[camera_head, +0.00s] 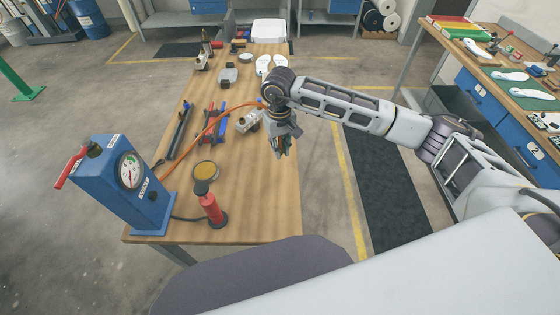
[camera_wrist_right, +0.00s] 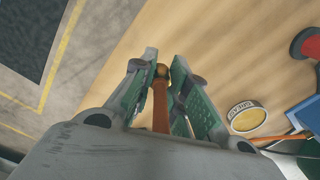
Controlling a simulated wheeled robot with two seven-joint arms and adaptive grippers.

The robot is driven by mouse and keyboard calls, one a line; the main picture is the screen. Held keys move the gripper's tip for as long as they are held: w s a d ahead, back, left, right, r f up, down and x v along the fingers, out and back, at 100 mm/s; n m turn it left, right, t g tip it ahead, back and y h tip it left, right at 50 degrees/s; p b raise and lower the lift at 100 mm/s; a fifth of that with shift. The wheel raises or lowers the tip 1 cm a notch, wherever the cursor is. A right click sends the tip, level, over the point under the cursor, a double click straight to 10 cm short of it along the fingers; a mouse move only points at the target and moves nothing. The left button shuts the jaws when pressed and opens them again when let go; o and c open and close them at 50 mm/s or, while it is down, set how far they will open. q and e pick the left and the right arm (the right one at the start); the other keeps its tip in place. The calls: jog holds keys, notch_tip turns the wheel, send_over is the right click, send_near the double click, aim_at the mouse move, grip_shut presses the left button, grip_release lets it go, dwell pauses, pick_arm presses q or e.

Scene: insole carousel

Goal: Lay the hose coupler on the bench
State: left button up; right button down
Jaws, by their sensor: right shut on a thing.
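My right gripper (camera_head: 281,147) is above the right edge of the wooden bench (camera_head: 258,195), pointing down. In the right wrist view, its green-padded fingers (camera_wrist_right: 162,82) are shut on the brass-coloured hose coupler (camera_wrist_right: 161,72), whose rounded tip shows between them. An orange hose (camera_head: 212,121) runs from the blue gauge unit (camera_head: 130,180) across the bench to my right wrist, where it passes out of sight. In the head view the coupler is hard to make out at the fingers. The gap between coupler and bench top is not clear. My left gripper is out of view.
A red hand pump (camera_head: 211,205) and a round yellow-topped tin (camera_head: 206,170) stand near the bench front. Dark and blue-red tools (camera_head: 215,123) and metal parts (camera_head: 248,121) lie further back. The bench's front right is clear. Another workbench (camera_head: 455,50) stands at right.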

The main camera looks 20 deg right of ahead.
notch_tip(320, 180, down, 3)
jog(key=shift+f, duration=0.1)
jog(key=shift+f+p, duration=0.3)
jog(key=shift+f, duration=1.55)
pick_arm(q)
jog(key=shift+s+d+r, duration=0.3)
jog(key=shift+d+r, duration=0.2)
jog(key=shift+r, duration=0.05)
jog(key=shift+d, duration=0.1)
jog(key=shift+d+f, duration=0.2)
pick_arm(e)
jog(key=shift+f, duration=0.2)
jog(key=c, duration=1.4)
grip_release()
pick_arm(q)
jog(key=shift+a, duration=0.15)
